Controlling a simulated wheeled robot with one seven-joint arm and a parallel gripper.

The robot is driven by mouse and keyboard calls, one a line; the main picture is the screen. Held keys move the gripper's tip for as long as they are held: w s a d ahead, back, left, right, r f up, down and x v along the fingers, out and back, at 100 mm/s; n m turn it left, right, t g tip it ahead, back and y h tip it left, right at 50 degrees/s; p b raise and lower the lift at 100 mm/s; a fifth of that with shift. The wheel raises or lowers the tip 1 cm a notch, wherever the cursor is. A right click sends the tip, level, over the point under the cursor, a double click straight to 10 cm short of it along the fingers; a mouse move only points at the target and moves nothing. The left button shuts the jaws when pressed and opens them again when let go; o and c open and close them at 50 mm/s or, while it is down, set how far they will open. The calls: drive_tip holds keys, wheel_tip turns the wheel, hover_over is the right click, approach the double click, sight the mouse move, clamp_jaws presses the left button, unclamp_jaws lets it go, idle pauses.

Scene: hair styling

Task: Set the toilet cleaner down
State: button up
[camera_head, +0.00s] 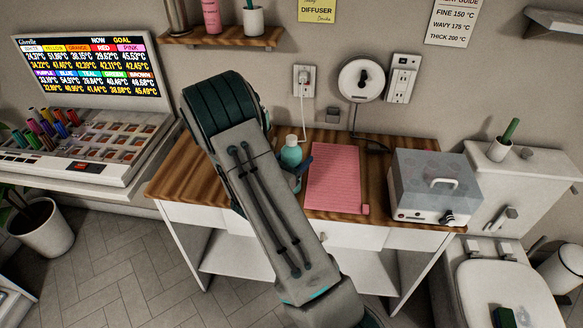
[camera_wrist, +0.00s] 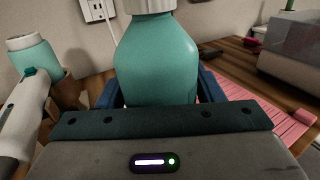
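The toilet cleaner (camera_wrist: 156,60) is a teal bottle with a white top, upright and close in front of my wrist camera. In the head view the teal bottle (camera_head: 291,152) shows beside my arm, over the wooden tabletop. My gripper (camera_wrist: 157,92) has its dark blue fingers on both sides of the bottle and is shut on it. In the head view a blue finger of my gripper (camera_head: 300,170) shows at the bottle's right side. The bottle's base is hidden, so I cannot tell whether it touches the tabletop.
A pink mat (camera_head: 334,178) lies right of the bottle on the wooden tabletop (camera_head: 183,172). A clear-lidded box (camera_head: 436,186) stands at the right end. A white and teal object (camera_wrist: 30,85) stands left of the bottle in the wrist view. The wall sockets (camera_wrist: 97,10) are behind.

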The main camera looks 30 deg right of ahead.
drive_tip(key=c, duration=0.9)
drive_tip(key=shift+r, duration=0.2)
